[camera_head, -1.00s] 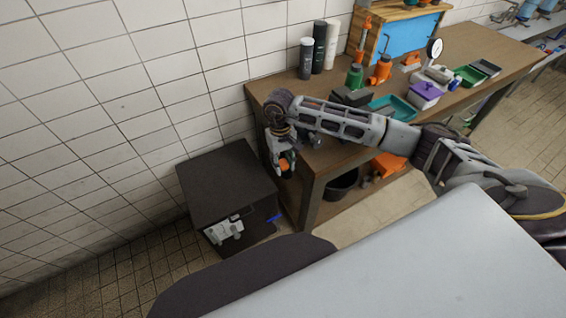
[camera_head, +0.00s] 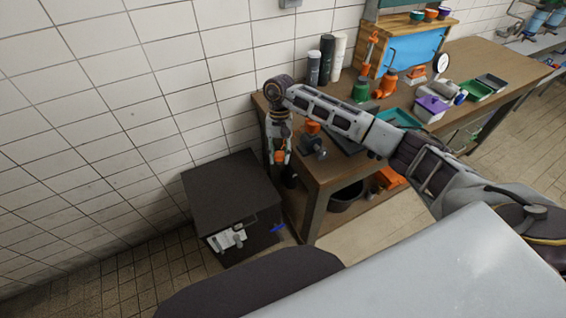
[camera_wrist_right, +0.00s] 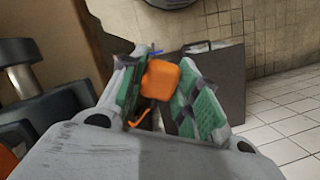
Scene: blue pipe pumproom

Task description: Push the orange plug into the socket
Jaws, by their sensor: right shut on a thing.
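The orange plug (camera_head: 279,157) is held in my right gripper (camera_head: 279,160), which hangs beside the left end of the workbench. In the right wrist view the orange plug (camera_wrist_right: 160,82) sits between the two green-padded fingers (camera_wrist_right: 158,92), with a thin orange piece below it. A dark box (camera_head: 232,195) stands on the floor, below and left of the gripper. A white panel with grey fittings (camera_head: 228,239) is on its front; I cannot make out a socket opening. The plug is well apart from the panel. My left gripper is not in view.
The wooden workbench (camera_head: 314,190) stands right of the box, carrying bottles, trays and tools. A black tub (camera_head: 345,197) is on its lower shelf. A blue piece (camera_head: 278,228) sticks out at the box's right side. A tiled wall is behind.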

